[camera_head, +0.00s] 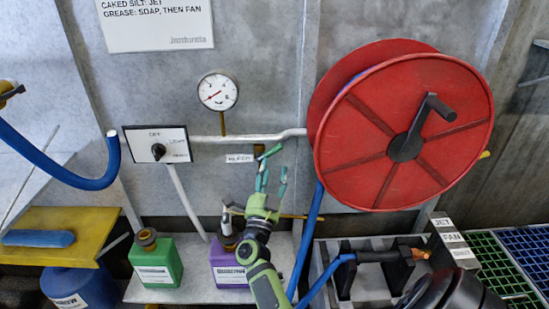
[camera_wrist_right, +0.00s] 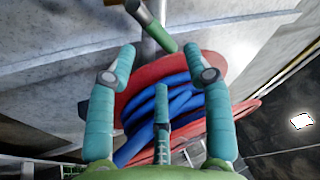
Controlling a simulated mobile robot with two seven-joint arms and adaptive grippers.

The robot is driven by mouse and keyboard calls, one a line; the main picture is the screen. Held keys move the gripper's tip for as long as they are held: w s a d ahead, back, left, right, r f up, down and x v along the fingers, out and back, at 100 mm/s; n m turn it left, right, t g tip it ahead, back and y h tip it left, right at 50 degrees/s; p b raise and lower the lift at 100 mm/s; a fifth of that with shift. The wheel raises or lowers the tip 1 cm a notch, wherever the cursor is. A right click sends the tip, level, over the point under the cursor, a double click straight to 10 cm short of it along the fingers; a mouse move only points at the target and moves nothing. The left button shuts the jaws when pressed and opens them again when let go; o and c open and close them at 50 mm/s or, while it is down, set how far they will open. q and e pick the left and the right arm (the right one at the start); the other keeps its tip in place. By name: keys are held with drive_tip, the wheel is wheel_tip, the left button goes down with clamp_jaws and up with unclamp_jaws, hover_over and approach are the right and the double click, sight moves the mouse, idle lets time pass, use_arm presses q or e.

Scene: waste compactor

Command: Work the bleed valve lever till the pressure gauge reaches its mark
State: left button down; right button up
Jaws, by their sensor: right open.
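The bleed valve lever (camera_head: 269,152) has a short green grip and sits on the pipe beside the "BLEED" label (camera_head: 240,158). In the right wrist view, its green grip (camera_wrist_right: 157,30) lies ahead of my fingertips, near the top middle. My right gripper (camera_head: 272,172) is open, with teal fingers pointing up just below the lever; nothing is between the fingers (camera_wrist_right: 168,65). I cannot tell whether a finger touches the lever. The round white pressure gauge (camera_head: 217,90) stands above the pipe; its red needle points to the lower left. My left gripper is not in view.
A large red hose reel (camera_head: 400,130) with a crank stands right of the lever. A selector box (camera_head: 157,145) is on the left. Green (camera_head: 156,262) and purple (camera_head: 229,264) containers stand on the shelf below. A blue hose (camera_head: 307,240) hangs right of my right arm.

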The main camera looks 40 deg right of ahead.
drive_tip(key=shift+v, duration=2.2)
